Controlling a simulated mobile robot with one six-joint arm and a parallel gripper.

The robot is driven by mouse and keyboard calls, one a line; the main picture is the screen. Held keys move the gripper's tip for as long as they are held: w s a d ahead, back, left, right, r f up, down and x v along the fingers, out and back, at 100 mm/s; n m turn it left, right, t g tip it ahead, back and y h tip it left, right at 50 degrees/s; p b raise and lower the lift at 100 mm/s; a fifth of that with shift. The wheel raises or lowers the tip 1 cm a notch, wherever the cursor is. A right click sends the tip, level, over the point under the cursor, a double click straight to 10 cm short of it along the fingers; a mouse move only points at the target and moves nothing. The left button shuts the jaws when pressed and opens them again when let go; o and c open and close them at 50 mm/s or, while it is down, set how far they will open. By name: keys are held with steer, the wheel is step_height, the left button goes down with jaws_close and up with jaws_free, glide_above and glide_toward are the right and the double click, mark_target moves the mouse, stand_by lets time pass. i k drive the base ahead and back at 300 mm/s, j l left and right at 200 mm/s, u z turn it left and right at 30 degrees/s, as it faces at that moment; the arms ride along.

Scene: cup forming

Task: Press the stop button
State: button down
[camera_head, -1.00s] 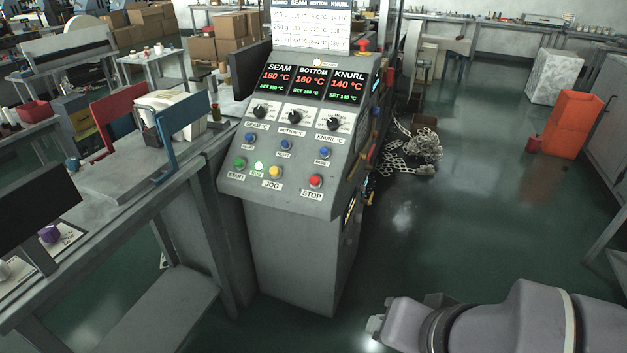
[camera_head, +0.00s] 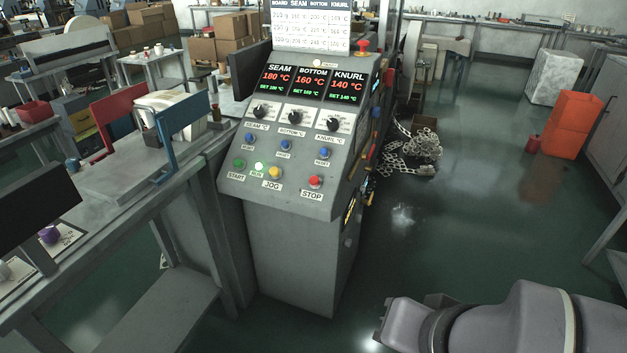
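The red stop button (camera_head: 316,181) sits at the lower right of the grey control console (camera_head: 290,225), above a white STOP label (camera_head: 311,195). The displays (camera_head: 311,81) read 180, 160 and 140 °C. My arm shows at the bottom right, low and apart from the console. The end of my arm (camera_head: 388,322) is at the lower centre right; its fingers cannot be made out clearly.
A grey workbench (camera_head: 110,215) with red and blue frames adjoins on the left. Scrap strip (camera_head: 415,150) lies on the floor behind right.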

mark_target(314, 180)
steer(key=i+j+u, duration=0.1)
steer(key=j, duration=0.35)
steer(key=i+j+u, duration=0.1)
steer(key=i+j, duration=0.2)
steer(key=j, duration=0.15)
steer(key=i+j+u, duration=0.1)
steer(key=j, duration=0.35)
steer(key=i+j+u, duration=0.1)
steer(key=i+j, duration=0.2)
steer(key=j, duration=0.1)
